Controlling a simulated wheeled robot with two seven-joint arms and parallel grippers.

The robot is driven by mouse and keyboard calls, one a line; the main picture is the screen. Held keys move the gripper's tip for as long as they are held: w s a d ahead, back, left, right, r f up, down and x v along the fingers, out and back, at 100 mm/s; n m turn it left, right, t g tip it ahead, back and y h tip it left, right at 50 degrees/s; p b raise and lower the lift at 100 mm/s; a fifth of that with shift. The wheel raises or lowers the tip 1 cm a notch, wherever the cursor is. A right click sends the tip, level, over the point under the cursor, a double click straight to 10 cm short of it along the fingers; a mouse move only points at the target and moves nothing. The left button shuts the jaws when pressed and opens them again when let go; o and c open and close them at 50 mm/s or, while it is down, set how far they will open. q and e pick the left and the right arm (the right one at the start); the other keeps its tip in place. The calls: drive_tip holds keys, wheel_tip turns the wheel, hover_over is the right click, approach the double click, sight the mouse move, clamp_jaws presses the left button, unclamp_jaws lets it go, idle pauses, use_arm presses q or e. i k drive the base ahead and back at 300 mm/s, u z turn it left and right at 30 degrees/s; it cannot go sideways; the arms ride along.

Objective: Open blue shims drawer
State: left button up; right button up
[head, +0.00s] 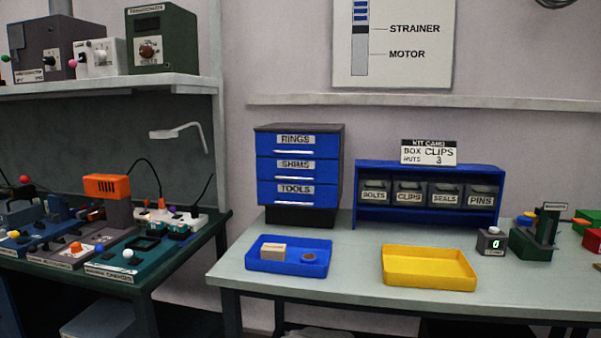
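A blue drawer cabinet (264,208) with a dark frame stands at the back left of the right-hand table. Its drawers are stacked and labelled RINGS at the top, SHIMS in the middle and TOOLS at the bottom. The blue shims drawer (270,170) looks shut and flush with the others, with a light bar handle (294,175) across its front. Neither of my grippers shows in the head view.
A blue tray (262,264) with a small box and a round piece sits in front of the cabinet. A yellow tray (430,281) looks empty. A blue rack (430,216) of labelled bins stands right of the cabinet. The light table (352,262) is clear between the trays.

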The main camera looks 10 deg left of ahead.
sight(311, 170)
drive_tip(key=u, duration=1)
drive_tip(key=i, duration=1.1)
drive_tip(key=z, duration=0.2)
